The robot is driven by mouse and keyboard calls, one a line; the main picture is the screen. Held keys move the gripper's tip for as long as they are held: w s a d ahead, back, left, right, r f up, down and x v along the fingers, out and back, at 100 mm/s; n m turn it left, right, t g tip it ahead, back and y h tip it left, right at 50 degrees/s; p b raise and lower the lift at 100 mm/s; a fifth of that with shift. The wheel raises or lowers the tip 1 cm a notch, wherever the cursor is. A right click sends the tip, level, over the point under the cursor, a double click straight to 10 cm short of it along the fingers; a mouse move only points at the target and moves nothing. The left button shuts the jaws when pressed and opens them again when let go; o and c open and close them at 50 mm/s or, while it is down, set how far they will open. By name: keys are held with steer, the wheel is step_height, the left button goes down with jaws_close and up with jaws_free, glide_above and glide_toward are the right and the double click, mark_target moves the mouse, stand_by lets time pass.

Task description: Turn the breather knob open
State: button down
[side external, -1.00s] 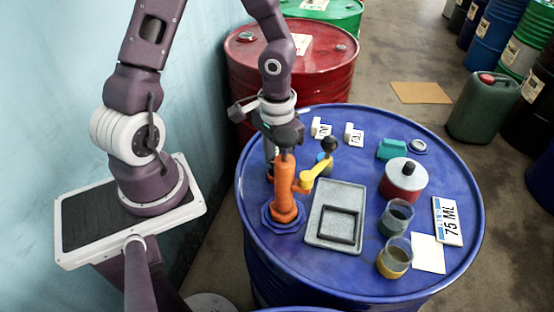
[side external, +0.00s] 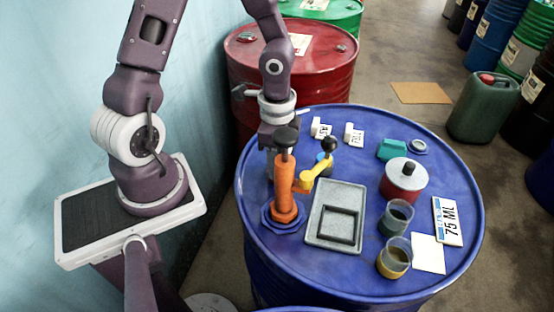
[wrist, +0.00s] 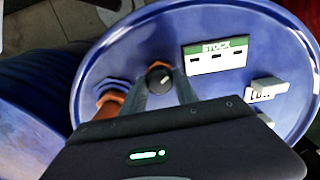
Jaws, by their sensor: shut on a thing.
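The breather knob (wrist: 159,77) is a small black round knob with a pale pointer mark, on an orange-brown fitting in the blue drum top (wrist: 225,95). My gripper (wrist: 160,82) points down at it, one finger on each side, shut on the knob. The pointer slants toward the upper right in the wrist view. In the side view my gripper (side external: 269,165) is low behind the orange pump (side external: 284,190), which hides the knob and most of the fingers.
The orange pump with its yellow spout stands close beside my gripper. A grey tray (side external: 320,228), red-and-white pot (side external: 403,181), two glass cups (side external: 396,218) and a 75 ML card (side external: 447,221) stand on the right. A STOCK card (wrist: 217,55) lies near the knob.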

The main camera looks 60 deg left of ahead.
steer(key=m, duration=0.7)
steer(key=shift+w, duration=0.1)
stand_by(0.5)
steer(key=c, duration=0.9)
jaws_free()
steer(key=shift+c, duration=0.2)
steer(key=shift+r, duration=0.1)
step_height(320, 180, up, 7)
